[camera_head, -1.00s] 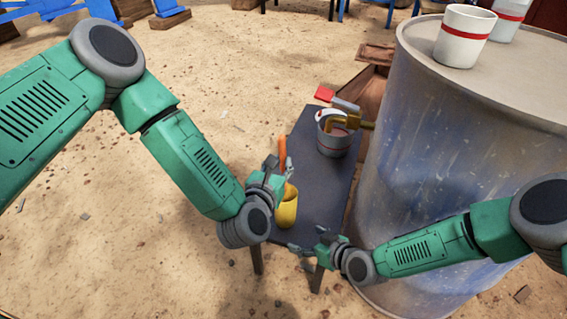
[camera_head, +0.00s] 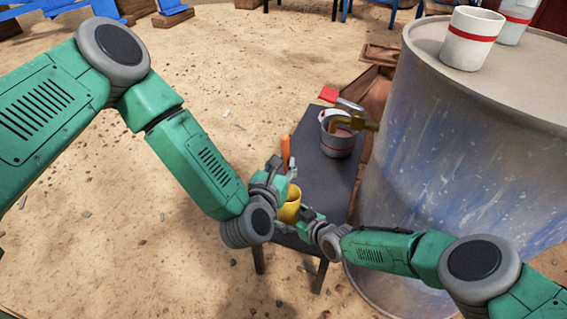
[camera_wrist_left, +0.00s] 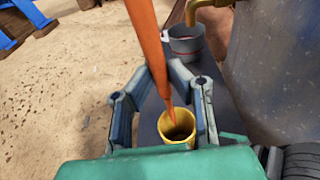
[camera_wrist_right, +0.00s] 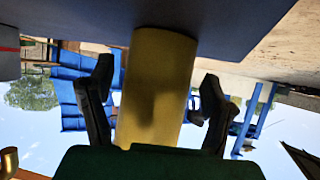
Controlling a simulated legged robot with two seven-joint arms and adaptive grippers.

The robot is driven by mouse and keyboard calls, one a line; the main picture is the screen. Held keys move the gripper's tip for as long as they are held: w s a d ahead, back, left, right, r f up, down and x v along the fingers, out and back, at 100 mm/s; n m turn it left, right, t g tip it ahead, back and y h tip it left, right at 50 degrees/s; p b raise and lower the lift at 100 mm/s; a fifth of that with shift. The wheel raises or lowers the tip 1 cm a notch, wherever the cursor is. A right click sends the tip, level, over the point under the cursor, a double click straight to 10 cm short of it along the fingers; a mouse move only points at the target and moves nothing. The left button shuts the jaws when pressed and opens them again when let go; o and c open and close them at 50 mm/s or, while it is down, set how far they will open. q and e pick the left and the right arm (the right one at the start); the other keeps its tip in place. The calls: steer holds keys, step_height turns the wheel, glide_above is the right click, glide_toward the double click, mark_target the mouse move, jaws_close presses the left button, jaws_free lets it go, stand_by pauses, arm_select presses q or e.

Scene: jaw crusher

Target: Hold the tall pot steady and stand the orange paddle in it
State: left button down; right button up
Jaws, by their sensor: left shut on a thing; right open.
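The tall yellow pot (camera_head: 291,206) stands on the dark table (camera_head: 320,178) near its front end. My left gripper (camera_head: 285,170) is shut on the orange paddle (camera_head: 286,147) above the pot. In the left wrist view the paddle (camera_wrist_left: 147,30) slants down, its thin lower end over the mouth of the pot (camera_wrist_left: 178,127); I cannot tell how far inside it is. My right gripper (camera_head: 305,215) is open at the pot's right side. In the right wrist view, which is upside down, the pot (camera_wrist_right: 158,85) stands between the spread fingers (camera_wrist_right: 155,95).
A grey bucket with a red band (camera_head: 337,138) stands further back on the table, below a brass tap (camera_head: 357,122). A large drum (camera_head: 440,170) stands close on the right, with white red-banded cups (camera_head: 470,38) on top. Open sand lies to the left.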

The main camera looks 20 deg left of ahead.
steer(key=shift+w+a+f, duration=0.15)
steer(key=shift+w+f, duration=0.05)
steer(key=shift+w, duration=0.1)
steer(key=shift+w+a, duration=0.1)
steer(key=shift+a, duration=0.05)
steer(key=shift+a+f, duration=0.1)
steer(key=shift+a, duration=0.15)
steer(key=shift+d, duration=0.15)
steer(key=c, duration=0.7)
steer(key=shift+c, duration=0.2)
stand_by(1.0)
